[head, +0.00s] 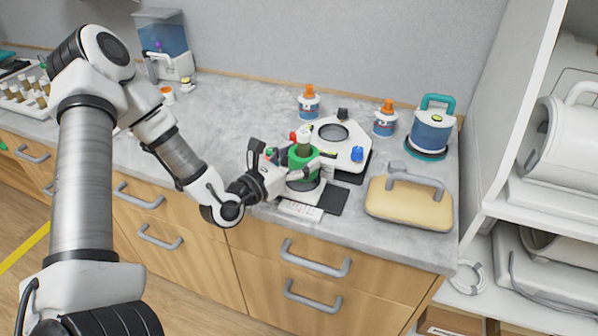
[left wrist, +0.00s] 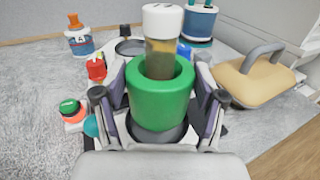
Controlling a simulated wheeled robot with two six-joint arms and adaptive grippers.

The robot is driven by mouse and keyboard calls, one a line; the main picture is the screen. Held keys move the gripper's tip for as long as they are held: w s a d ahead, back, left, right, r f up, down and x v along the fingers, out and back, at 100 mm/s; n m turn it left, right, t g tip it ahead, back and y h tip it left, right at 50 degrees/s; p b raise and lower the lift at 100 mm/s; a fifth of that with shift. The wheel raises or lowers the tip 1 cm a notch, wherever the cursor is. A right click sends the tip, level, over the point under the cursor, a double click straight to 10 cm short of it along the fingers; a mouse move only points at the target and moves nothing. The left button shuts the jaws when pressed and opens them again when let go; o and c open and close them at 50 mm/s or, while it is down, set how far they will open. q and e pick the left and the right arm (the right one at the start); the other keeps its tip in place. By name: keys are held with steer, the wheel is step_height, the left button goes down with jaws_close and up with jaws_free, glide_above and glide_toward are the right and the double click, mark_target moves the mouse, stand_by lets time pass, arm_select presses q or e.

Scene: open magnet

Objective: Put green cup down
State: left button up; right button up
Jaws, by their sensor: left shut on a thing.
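The green cup (head: 302,157) is upright, with a white-capped vial of brown content (left wrist: 162,45) standing in it. My left gripper (head: 293,170) is shut on the cup, with a finger on each side of it. In the left wrist view the green cup (left wrist: 160,98) fills the space between the fingers. A dark round base shows under the cup, at a small white device with a keypad (head: 299,210). I cannot tell whether the cup touches it. My right gripper is not in view.
A white device with a round dark plate (head: 334,132) stands just behind the cup. Orange-capped bottles (head: 309,104) (head: 385,120) and a teal-handled blue container (head: 433,133) stand further back. A yellow block with a grey handle (head: 409,204) is at right. The counter's left-middle (head: 230,115) is clear.

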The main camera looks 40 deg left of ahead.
arm_select(q)
step_height(320, 180, down, 3)
steer(key=shift+a+f, duration=0.1)
steer(key=shift+f, duration=0.05)
steer(key=shift+f+b, duration=0.4)
steer(key=shift+b, duration=0.1)
steer(key=o, duration=1)
steer(key=shift+r, duration=0.1)
